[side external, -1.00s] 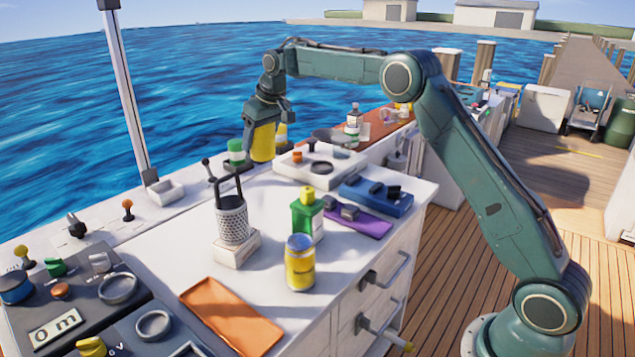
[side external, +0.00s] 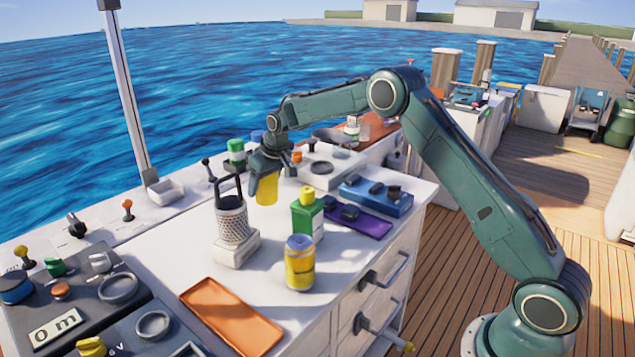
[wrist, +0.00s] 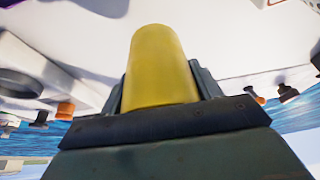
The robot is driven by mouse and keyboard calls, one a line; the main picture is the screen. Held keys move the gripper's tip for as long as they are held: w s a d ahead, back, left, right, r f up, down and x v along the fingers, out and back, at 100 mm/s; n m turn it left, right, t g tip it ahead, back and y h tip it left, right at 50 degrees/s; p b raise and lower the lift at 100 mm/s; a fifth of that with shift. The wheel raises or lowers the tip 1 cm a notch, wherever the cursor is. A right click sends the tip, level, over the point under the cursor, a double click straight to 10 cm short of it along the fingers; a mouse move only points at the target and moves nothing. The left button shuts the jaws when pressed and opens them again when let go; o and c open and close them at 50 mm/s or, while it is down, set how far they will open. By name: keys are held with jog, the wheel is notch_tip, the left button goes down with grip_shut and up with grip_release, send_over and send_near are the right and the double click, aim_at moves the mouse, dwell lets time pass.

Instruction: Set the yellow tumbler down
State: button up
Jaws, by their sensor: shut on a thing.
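The yellow tumbler (side external: 267,190) is upright in the side view, at the white worktop behind the green bottle. My gripper (side external: 266,172) is shut on its upper part from above. In the wrist view the tumbler (wrist: 160,65) fills the middle between the two fingers, and my gripper (wrist: 160,92) grips its near end. The tumbler's base is at or very near the worktop; I cannot tell whether it touches.
An orange tray (side external: 230,315) lies at the front. Worktop between them is clear.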

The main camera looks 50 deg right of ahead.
aim_at(265, 197)
jog(key=shift+f, duration=2.1)
jog(key=shift+f, duration=0.15)
jog(key=o, duration=1)
jog(key=v, duration=1.2)
